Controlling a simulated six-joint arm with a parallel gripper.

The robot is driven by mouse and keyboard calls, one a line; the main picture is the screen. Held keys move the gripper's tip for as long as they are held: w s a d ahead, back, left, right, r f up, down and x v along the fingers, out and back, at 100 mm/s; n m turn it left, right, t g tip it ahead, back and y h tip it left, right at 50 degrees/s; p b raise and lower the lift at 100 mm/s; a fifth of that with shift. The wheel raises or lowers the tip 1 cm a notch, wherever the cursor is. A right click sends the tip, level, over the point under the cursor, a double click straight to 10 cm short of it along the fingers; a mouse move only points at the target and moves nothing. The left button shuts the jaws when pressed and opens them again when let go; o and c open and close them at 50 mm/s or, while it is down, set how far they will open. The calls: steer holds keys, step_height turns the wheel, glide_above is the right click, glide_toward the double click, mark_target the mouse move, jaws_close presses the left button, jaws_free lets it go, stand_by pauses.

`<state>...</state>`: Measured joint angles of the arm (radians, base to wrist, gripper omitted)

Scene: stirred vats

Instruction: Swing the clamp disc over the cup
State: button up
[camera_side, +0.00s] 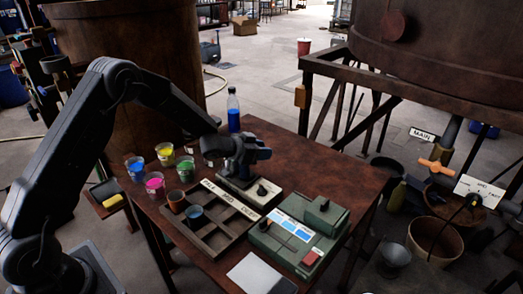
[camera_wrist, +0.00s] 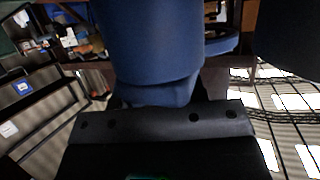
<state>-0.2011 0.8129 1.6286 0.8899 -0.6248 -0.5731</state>
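My gripper (camera_side: 254,158) is low over the back of the table, at the mixer unit (camera_side: 266,192) with a black knob and a sign that seems to read "scale and mixer". My gripper and wrist cover the top of this unit, so I cannot make out the clamp disc or a cup under it. In the wrist view a large blue rounded body fills the upper middle, above a dark bar; I cannot see the fingertips or whether they hold anything. Cups of yellow (camera_side: 165,153), blue (camera_side: 135,168), pink (camera_side: 154,183) and green (camera_side: 186,169) stand at the table's left.
A divided tray (camera_side: 213,239) holds an orange-brown cup (camera_side: 176,200) and a blue-grey cup (camera_side: 195,215). A green control box (camera_side: 325,214) with a red button stands right of it. A bottle of blue liquid (camera_side: 233,112) stands behind my gripper. The table's right back (camera_side: 335,172) is clear.

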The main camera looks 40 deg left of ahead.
jaws_close()
stand_by(0.3)
steer(key=shift+a+n+y, duration=0.1)
steer(key=shift+n+y, duration=0.2)
steer(key=shift+y, duration=0.1)
steer(key=n+y, duration=0.1)
steer(key=a+n+y, duration=0.1)
steer(key=y, duration=0.1)
steer(key=a+n+y, duration=0.1)
steer(key=n, duration=0.1)
steer(key=shift+w+t+y, duration=0.25)
steer(key=shift+t+y, duration=0.05)
steer(key=shift+y, duration=0.1)
steer(key=n+y, duration=0.1)
steer(key=a+n+y, duration=0.1)
steer(key=n+g+y, duration=0.1)
steer(key=shift+a+y, duration=0.25)
steer(key=shift+y, duration=0.05)
steer(key=shift+s+a+f+n+g+y, duration=0.1)
steer(key=shift+s+a+n+g+y, duration=0.5)
steer(key=shift+n+g+y, duration=0.95)
steer(key=shift+s+a+r+n+g+y, duration=0.1)
steer(key=shift+s+a+n+g+y, duration=0.3)
steer(key=shift+a+n+g+y, duration=1.05)
steer(key=shift+s+f+n+g+y, duration=0.1)
steer(key=shift+s+n+g+y, duration=0.65)
steer(key=shift+n, duration=1.45)
steer(key=shift+w+g, duration=0.2)
steer(key=shift+g, duration=0.25)
